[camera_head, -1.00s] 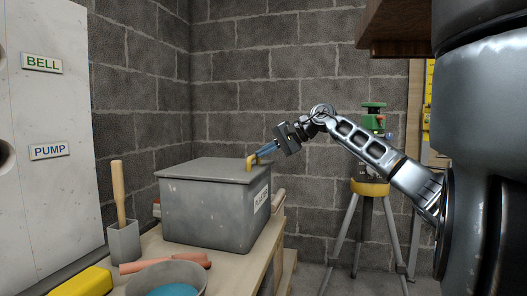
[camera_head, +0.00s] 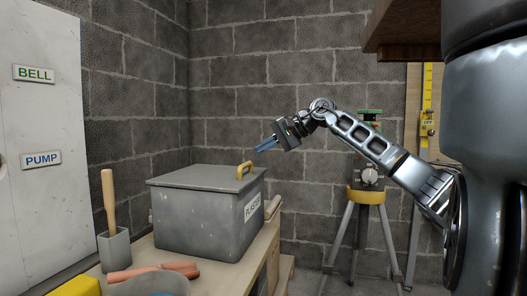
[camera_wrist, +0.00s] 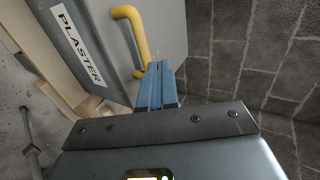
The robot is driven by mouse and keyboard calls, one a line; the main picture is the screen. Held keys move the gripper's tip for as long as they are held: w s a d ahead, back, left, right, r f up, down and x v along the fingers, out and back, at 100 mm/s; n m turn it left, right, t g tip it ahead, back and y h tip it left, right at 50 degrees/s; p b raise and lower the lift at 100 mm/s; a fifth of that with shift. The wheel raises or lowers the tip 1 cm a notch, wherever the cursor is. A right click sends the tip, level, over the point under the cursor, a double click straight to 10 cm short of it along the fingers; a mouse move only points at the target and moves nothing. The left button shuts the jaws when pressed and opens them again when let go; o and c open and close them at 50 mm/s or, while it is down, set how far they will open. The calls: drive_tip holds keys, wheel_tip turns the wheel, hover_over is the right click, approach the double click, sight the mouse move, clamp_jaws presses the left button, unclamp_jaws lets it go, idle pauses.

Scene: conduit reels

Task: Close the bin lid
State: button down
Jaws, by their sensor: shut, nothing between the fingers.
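The grey bin (camera_head: 205,222) with a "PLASTER" label stands on the wooden bench. Its lid (camera_head: 200,178) lies flat across the top, with a yellow handle (camera_head: 245,170) near its right edge. In the wrist view the yellow handle (camera_wrist: 132,32) and the label (camera_wrist: 76,45) show at upper left. My gripper (camera_head: 258,149) is shut and empty, its blue fingers held above and to the right of the handle, apart from it in the head view. In the wrist view the blue fingers (camera_wrist: 157,82) appear close to the handle's lower end.
A tripod (camera_head: 366,205) stands at right, and a brick wall is behind.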

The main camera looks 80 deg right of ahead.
drive_tip(key=s+r+p, duration=0.1)
drive_tip(key=s, duration=0.7)
drive_tip(key=shift+s+a+r+p, duration=0.15)
drive_tip(key=shift+s+a+p, duration=0.05)
drive_tip(key=shift+p, duration=0.15)
